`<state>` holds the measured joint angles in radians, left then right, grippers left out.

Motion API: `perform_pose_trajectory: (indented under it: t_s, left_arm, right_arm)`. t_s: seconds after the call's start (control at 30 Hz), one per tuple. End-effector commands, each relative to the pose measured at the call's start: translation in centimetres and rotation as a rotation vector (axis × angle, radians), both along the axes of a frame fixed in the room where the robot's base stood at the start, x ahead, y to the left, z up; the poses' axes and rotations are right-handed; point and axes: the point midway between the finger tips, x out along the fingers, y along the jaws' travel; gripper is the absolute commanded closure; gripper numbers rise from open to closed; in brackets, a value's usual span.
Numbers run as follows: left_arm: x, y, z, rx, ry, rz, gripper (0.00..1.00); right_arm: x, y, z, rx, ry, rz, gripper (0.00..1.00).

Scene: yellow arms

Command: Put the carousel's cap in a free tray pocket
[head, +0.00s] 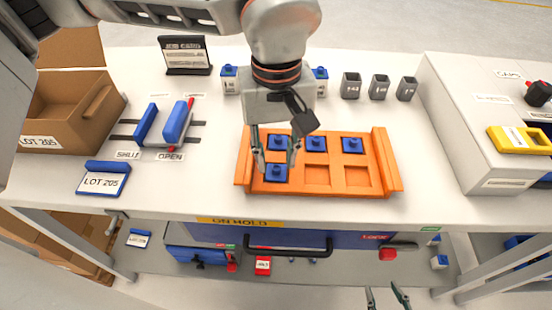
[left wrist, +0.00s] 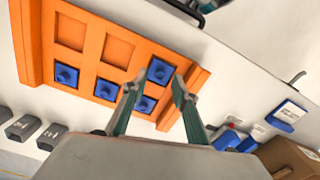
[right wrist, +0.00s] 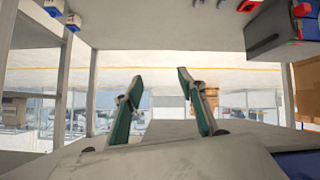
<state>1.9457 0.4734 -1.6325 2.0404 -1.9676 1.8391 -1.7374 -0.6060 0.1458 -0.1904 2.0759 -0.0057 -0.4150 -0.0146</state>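The orange tray (head: 395,172) has two rows of three pockets. Blue caps fill the back row: left (head: 278,142), middle (head: 316,144) and right (head: 352,146). Another blue cap (head: 276,173) sits in the front-left pocket. The front-middle (head: 316,176) and front-right pockets are empty. My left gripper (head: 278,163) is over the front-left pocket, fingers apart; the left wrist view shows this cap (left wrist: 160,72) between or just beyond the fingertips, contact unclear. My right gripper (right wrist: 158,75) is open and empty, low in front of the table. I cannot identify a carousel.
Grey blocks (head: 379,87) stand behind the tray. A white housing (head: 460,130) is at right. A slider fixture (head: 165,125), LOT 205 sign (head: 104,180) and cardboard box (head: 75,110) are at left. A blue drawer (head: 350,238) is under the table.

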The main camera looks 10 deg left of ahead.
Motion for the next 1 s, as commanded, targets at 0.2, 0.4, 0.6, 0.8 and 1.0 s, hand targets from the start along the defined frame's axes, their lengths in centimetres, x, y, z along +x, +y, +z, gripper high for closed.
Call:
perform_pose_trajectory:
  t_s: [0.2, 0.4, 0.6, 0.8, 1.0]
  left_arm:
    - [0.1, 0.0, 5.1, -0.001, -0.009, 0.002, 0.72]
    - [0.0, -0.1, 8.6, -0.001, -0.007, 0.001, 0.72]
    - [0.0, -0.1, 10.2, -0.001, -0.005, 0.0, 0.72]
    - [0.0, -0.1, 10.4, -0.001, -0.002, 0.0, 0.72]
    - [0.0, -0.1, 10.4, -0.001, -0.003, 0.0, 0.72]
  right_arm:
    - [0.1, 0.0, 0.7, 0.004, -0.004, -0.005, 0.6]
    - [0.1, 0.1, 1.1, 0.012, -0.007, -0.009, 0.6]
    - [-0.1, 0.1, 0.9, 0.014, -0.001, -0.01, 0.6]
    - [-0.1, 0.2, 0.9, 0.016, 0.001, -0.009, 0.6]
    - [-0.1, 0.2, 1.0, 0.016, -0.001, -0.008, 0.6]
